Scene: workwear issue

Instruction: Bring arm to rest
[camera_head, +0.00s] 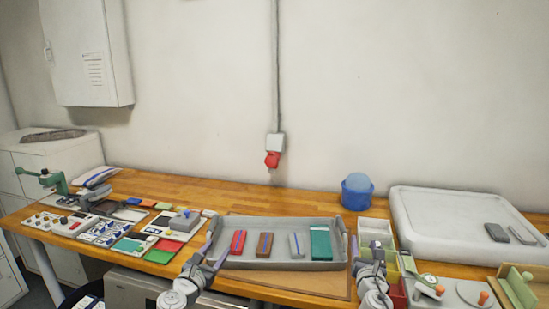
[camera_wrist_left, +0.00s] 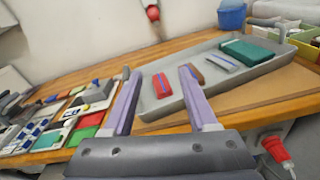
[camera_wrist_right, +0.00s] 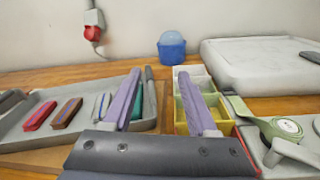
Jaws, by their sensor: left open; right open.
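My left gripper (camera_head: 207,255) is near the left end of the grey tray, close to the table's front. Its two purple fingers stand apart with nothing between them in the left wrist view (camera_wrist_left: 158,95). My right gripper (camera_head: 368,260) is near the tray's right end, by the small bins. In the right wrist view (camera_wrist_right: 160,100) its purple fingers are apart and empty. The grey tray (camera_head: 280,223) holds a red item (camera_head: 238,242), a brown item (camera_head: 264,245), a grey item (camera_head: 296,245) and a teal item (camera_head: 320,243) in a row.
Small bins (camera_wrist_right: 190,112) stand right of the tray. A blue tub (camera_head: 357,193) is behind them, and a large pale slab (camera_head: 450,222) is at the right. Colored cards and panels (camera_head: 128,244) cover the left. The table's back strip (camera_head: 240,198) is clear.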

